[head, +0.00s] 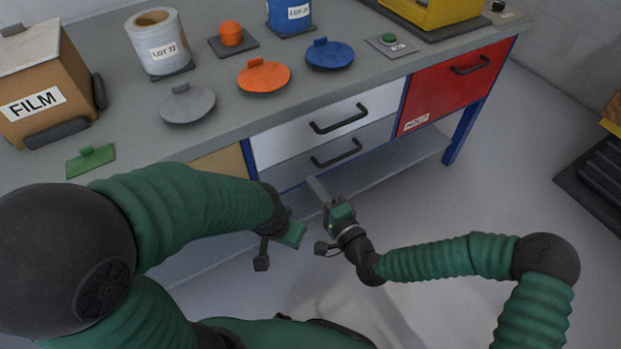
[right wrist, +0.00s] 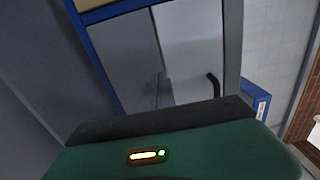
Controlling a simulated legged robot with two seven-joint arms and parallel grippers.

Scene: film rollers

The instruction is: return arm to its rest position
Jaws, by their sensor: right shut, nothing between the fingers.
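My right gripper (head: 318,190) is shut and empty. It hangs in front of the workbench's drawers, near the lower grey drawer, with its arm bent in from the right. In the right wrist view, the green housing with a small lit indicator fills the bottom, and the fingers cannot be made out. My left gripper (head: 290,236) is low in front of the bench, just left of the right one. Its fingers are not clear, so I cannot tell whether it is open or shut. No object shows in either gripper.
The workbench (head: 225,105) holds a FILM box (head: 60,115), a white LOT roll (head: 160,65), a blue container (head: 290,8), and grey (head: 188,105), orange (head: 264,76) and blue (head: 330,55) discs. A red drawer (head: 455,85) is at right. Open floor (head: 480,190) lies right of the bench.

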